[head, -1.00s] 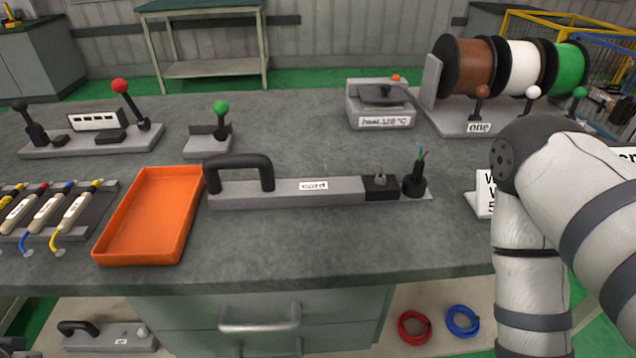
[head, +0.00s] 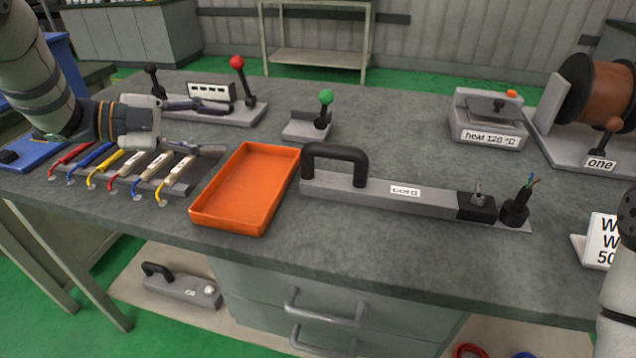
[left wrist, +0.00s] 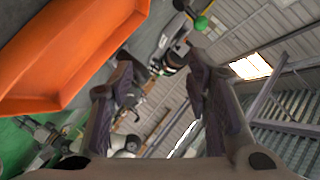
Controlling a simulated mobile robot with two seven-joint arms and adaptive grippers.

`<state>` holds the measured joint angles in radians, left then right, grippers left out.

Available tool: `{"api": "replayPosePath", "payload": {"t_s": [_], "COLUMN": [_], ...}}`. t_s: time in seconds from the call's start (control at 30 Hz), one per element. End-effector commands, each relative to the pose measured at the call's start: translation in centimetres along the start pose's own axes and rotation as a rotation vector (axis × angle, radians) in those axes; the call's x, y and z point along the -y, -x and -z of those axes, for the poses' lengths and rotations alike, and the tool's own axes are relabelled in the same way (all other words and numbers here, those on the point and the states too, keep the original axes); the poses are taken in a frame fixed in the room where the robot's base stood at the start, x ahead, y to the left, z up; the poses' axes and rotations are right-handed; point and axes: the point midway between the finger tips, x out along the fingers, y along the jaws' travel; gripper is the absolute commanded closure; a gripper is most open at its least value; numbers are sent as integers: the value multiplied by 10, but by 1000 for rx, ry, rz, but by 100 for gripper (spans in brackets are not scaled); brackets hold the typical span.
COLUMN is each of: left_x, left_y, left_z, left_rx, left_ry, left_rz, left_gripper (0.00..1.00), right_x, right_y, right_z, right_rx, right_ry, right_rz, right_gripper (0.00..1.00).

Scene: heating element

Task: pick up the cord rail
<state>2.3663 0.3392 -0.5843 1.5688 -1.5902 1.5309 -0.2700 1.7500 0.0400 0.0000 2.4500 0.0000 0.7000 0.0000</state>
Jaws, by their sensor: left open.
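The cord rail (head: 425,198) is a long grey bar with a "cord" label, lying on the workbench. Its black arched handle (head: 336,154) is at the left end, and a black block and a black holder with coloured wire tips are at the right end. My left gripper (head: 217,127) is open and empty, above the bench to the left of the handle, with the orange tray's far end between them. In the left wrist view its two fingers (left wrist: 160,100) stand wide apart. I cannot make out the cord rail there. My right gripper is not in view.
An orange tray (head: 205,217) lies left of the rail and also shows in the left wrist view (left wrist: 70,98). Several coloured leads lie on a rack (head: 172,192) below my left gripper. Bench before the rail is clear.

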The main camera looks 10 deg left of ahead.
Motion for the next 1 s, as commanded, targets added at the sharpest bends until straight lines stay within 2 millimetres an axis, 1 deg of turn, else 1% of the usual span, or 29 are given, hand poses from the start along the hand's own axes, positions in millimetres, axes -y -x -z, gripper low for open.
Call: {"api": "replayPosePath", "payload": {"t_s": [0.03,0.1,0.2,0.27,0.3,0.4,0.5,0.67,0.77,0.8,0.9,1.0], "left_x": [-5,-11,-17,-20,-21,-24,-26,-28,-34,-36,-38,-38], "left_y": [-21,-42,-60,-71,-80,-102,-117,-131,-146,-154,-172,-175], "left_z": [20,44,63,70,73,79,82,84,85,85,90,91], "left_rx": [-89,-195,-278,-296,-300,-296,-293,-291,-292,-292,-291,-289], "left_ry": [-52,-115,-159,-169,-171,-170,-169,-167,-165,-165,-167,-166], "left_rz": [-34,-66,-86,-90,-91,-91,-90,-88,-89,-90,-88,-87], "left_gripper": [55,55,55,55,55,55,55,55,55,55,55,55], "right_x": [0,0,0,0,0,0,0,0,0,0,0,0], "right_y": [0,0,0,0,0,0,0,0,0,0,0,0], "right_z": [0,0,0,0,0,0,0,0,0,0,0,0], "right_rx": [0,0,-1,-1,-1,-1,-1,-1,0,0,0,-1], "right_ry": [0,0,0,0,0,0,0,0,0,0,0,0], "right_rz": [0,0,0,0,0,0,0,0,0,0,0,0], "right_gripper": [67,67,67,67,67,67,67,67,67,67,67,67]}}
